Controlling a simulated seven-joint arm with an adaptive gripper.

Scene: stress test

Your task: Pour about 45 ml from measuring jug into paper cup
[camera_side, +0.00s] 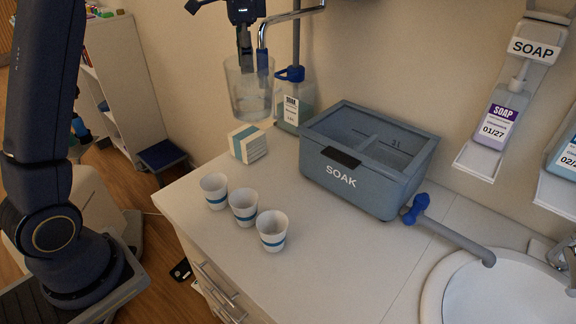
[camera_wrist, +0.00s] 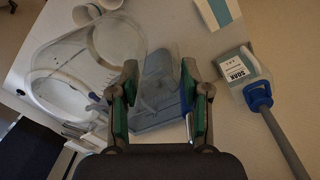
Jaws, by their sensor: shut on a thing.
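My gripper (camera_side: 246,62) is shut on the clear measuring jug (camera_side: 249,92), holding it in the air near the wall, roughly upright. Its liquid level is hard to make out. In the wrist view the gripper (camera_wrist: 163,82) has the jug (camera_wrist: 88,52) beyond its fingers, the wide rim to the left. Three white paper cups with blue bands stand upright in a row on the counter: a left one (camera_side: 214,191), a middle one (camera_side: 243,208) and a right one (camera_side: 272,231). The jug is behind and above them. Cups (camera_wrist: 98,14) partly show in the wrist view.
A blue-grey SOAK tub (camera_side: 345,176) stands right of the jug. A blue-capped bottle (camera_side: 291,108) and a small white-and-blue box (camera_side: 247,144) stand behind the cups. A sink (camera_side: 505,290) and soap dispenser (camera_side: 500,118) are at right. The counter front is clear.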

